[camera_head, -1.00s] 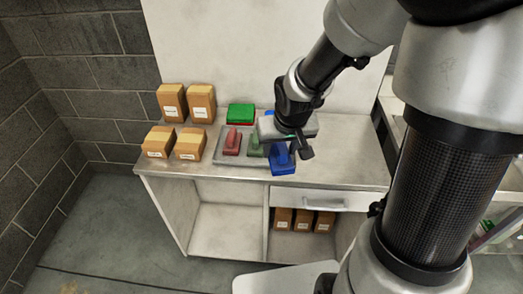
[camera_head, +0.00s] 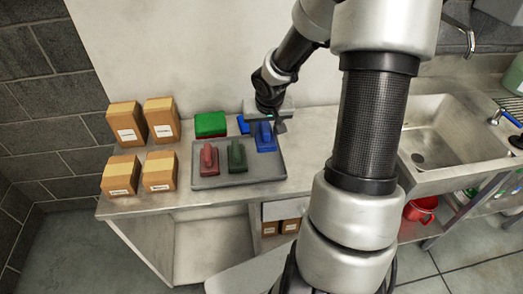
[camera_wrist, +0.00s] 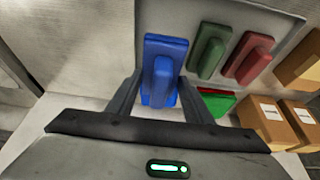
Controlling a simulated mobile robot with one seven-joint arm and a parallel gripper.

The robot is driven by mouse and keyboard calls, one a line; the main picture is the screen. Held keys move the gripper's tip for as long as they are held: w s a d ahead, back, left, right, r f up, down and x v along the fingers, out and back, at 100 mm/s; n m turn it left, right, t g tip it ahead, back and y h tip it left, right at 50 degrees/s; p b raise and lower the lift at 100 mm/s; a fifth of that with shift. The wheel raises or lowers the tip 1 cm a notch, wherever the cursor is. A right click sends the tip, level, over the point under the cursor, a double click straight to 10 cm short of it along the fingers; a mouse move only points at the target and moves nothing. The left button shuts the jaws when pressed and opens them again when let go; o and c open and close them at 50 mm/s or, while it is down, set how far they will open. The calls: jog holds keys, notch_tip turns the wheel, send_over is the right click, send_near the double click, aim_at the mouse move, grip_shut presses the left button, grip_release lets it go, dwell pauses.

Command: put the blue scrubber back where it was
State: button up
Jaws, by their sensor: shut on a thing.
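The blue scrubber (camera_head: 265,138) is held in my gripper (camera_head: 281,127) at the back right corner of the grey tray (camera_head: 222,180). In the wrist view the blue scrubber (camera_wrist: 162,62) stands between the two fingers (camera_wrist: 160,103), which close on its near end. The red scrubber (camera_head: 209,160) and the green scrubber (camera_head: 237,157) lie side by side on the tray, left of the blue one. They also show in the wrist view, green (camera_wrist: 211,50) nearer the blue one and red (camera_wrist: 249,58) farther. I cannot tell whether the blue scrubber touches the tray.
Several cardboard boxes (camera_head: 160,172) stand at the left. A sink (camera_head: 440,135) is at the right. The counter in front of the tray (camera_head: 180,203) is clear.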

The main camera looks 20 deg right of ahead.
aim_at(267, 134)
notch_tip(267, 134, down, 8)
jog(key=b, duration=0.3)
jog(key=shift+a+r, duration=0.1)
jog(key=shift+r, duration=0.1)
jog(key=shift+f, duration=0.2)
jog(key=o, duration=1.1)
jog(key=shift+s, duration=0.1)
jog(key=shift+r, duration=0.15)
jog(key=shift+r, duration=0.35)
jog(key=p+v, duration=0.5)
jog(key=v, duration=0.6)
jog(key=shift+s+r, duration=0.1)
jog(key=shift+s, duration=0.15)
